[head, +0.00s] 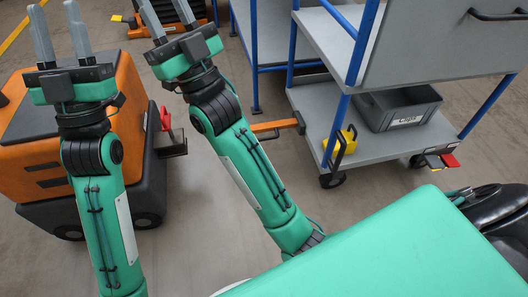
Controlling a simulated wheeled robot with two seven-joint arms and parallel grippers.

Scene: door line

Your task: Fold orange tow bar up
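The orange tow bar (275,126) sticks out low and level from the lower left end of the blue-and-grey cart (345,125). Its left part runs behind my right forearm, so its free end is hidden. My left gripper (60,32) is open and empty, pointing up in front of the orange tug at the left. My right gripper (168,12) is open, with its fingertips near or past the top edge; nothing shows between its fingers. Both grippers appear well apart from the tow bar.
The orange-and-black tug (125,85) has a black hitch (175,147) with a red lever (165,118). The cart carries a grey crate (400,108) and a yellow item (340,148); a red pedal (450,160) is at its right. Another orange bar (145,30) lies behind.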

